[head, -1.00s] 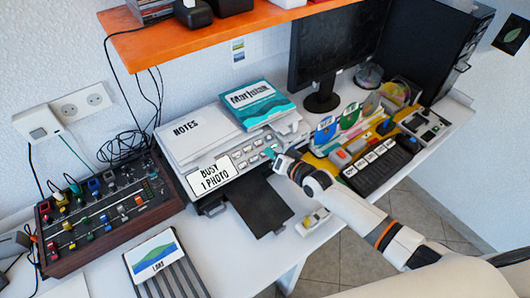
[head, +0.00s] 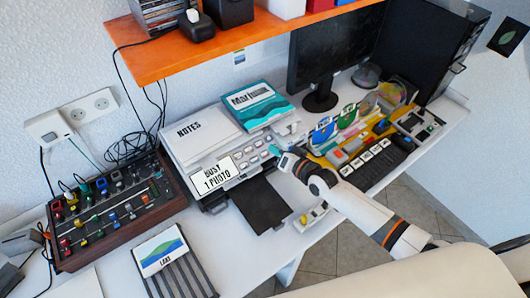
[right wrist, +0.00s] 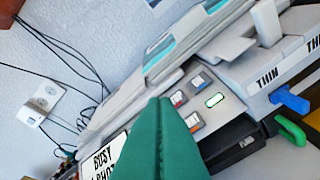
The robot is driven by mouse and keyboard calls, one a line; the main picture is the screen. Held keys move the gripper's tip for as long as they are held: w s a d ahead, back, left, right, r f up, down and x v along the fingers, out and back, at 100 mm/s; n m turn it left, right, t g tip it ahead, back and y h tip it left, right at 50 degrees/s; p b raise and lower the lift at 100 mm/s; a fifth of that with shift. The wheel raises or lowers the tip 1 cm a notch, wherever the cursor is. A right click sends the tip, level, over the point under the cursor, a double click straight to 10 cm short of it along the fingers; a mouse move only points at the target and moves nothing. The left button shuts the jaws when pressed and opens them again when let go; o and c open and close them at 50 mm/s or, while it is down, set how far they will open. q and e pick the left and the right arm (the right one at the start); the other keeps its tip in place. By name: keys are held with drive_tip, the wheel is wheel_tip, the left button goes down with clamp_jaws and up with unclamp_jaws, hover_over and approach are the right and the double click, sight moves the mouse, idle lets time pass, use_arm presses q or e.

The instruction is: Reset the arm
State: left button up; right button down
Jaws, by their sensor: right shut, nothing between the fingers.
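My right gripper (head: 273,150) has teal fingers. It is shut and empty, with its tips at the button panel on the right part of the printer (head: 240,158). In the right wrist view the shut fingers (right wrist: 165,130) rise in front of the printer's buttons (right wrist: 190,103). I cannot tell whether the tips touch the panel. My white right arm reaches in from the lower right. My left gripper is not in view.
A mixer panel (head: 115,247) with coloured knobs stands at left. A striped holder with a picture card (head: 160,250) is at the front. An orange shelf (head: 250,27) overhangs the back. A monitor (head: 335,45), coloured folders (head: 348,115) and a black computer case (head: 432,50) stand right.

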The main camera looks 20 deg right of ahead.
idle(0.5)
drive_tip(key=s+a+f+n+g, duration=0.1)
drive_tip(key=s+a+n+g, duration=0.4)
drive_tip(key=s, duration=0.7)
drive_tip(key=s+d+r+g+h, duration=0.2)
drive_tip(key=s+d+g+h, duration=0.15)
drive_tip(key=s, duration=0.65)
drive_tip(key=s+d+r+g+h, duration=0.2)
drive_tip(key=s+d+r, duration=0.15)
drive_tip(key=s, duration=0.65)
wheel_tip(320, 180, down, 30)
drive_tip(key=s+b, duration=0.1)
drive_tip(key=b, duration=0.1)
drive_tip(key=s+d+f+n+g+b, duration=0.1)
drive_tip(key=s+d+f+g, duration=0.1)
drive_tip(key=s+f, duration=1.4)
drive_tip(key=shift+d+f+b, duration=0.4)
drive_tip(key=shift+d+f, duration=0.25)
drive_tip(key=shift+d, duration=0.05)
